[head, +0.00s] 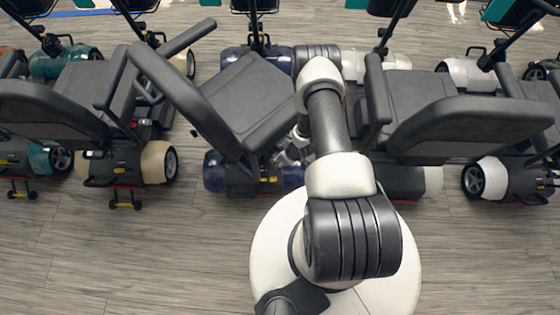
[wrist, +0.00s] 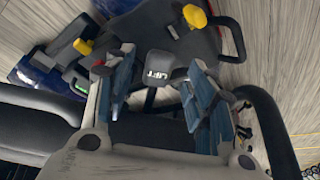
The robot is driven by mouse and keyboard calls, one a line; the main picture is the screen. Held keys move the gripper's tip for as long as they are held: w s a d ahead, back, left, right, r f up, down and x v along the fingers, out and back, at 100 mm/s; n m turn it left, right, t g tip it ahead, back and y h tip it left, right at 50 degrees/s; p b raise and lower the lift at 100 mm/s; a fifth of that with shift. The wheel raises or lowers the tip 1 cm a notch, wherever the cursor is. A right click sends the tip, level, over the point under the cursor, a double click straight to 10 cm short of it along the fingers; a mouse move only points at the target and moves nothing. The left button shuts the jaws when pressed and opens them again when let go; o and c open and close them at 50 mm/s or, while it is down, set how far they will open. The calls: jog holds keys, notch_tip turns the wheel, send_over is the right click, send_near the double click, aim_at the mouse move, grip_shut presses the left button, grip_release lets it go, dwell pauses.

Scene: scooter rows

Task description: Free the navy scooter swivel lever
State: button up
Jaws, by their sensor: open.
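The navy scooter (head: 225,172) stands left of my arm in the head view, with its dark seat (head: 250,98) turned at an angle. Its navy body also shows in the wrist view (wrist: 35,77). My gripper (wrist: 158,70) is open, its two blue-grey fingers on either side of a dark paddle marked LIFT (wrist: 166,67). I cannot tell whether they touch it. A yellow knob (wrist: 195,16) lies beyond the fingers, and a yellow-tipped lever (wrist: 82,47) lies to the left. No label naming the swivel lever can be read. In the head view my gripper is mostly hidden beside the seat.
A white scooter (head: 432,180) stands close on the right, its dark seat (head: 415,98) near my arm. A beige scooter (head: 157,163) stands on the left. A curved black armrest (wrist: 270,130) runs close by the right finger. Open wood-look floor (head: 130,260) lies in front of the row.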

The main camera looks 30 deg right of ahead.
jog(key=shift+b+x, duration=0.4)
jog(key=shift+x, duration=1)
grip_shut()
